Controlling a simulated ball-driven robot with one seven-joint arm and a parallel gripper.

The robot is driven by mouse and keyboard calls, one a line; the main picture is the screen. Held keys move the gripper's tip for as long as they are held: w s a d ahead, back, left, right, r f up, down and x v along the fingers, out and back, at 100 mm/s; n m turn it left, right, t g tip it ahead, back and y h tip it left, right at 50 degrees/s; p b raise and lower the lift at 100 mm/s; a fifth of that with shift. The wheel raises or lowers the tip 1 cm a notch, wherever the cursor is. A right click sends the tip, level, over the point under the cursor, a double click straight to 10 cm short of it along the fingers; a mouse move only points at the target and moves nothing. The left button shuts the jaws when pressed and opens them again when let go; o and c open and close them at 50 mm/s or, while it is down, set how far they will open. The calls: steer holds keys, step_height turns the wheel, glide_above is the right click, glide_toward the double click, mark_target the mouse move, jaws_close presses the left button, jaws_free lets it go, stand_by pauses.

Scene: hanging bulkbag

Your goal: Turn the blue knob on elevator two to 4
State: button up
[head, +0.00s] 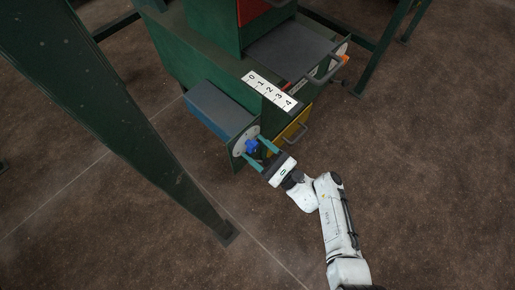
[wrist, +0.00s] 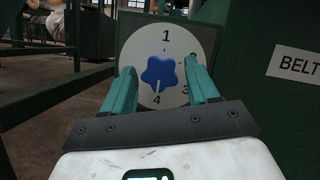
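The blue knob (wrist: 159,72) is star-shaped and sits at the centre of a round pale dial (wrist: 166,42) marked 1, 2, 3 and 4. A pale line on the knob points down, towards the 4. In the head view the knob (head: 251,147) is on the end panel of a green machine. My gripper (wrist: 160,68) faces the dial, with one teal finger on each side of the knob. Gaps show between knob and fingers, so it is open. I cannot tell how deep the fingertips reach. No label for elevator two is readable.
A white strip numbered 0 to 4 (head: 270,91) lies on the machine above the dial. A yellow panel with a grey handle (head: 297,134) is right of the knob. A green post (head: 140,135) slopes down at left. A BELT sign (wrist: 298,64) is at right.

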steer(key=shift+o, duration=0.5)
steer(key=shift+d, duration=0.1)
steer(key=v, duration=1)
steer(key=shift+d+f+p, duration=0.2)
steer(key=shift+d+p, duration=0.05)
steer(key=shift+p, duration=0.05)
steer(key=shift+s, duration=0.15)
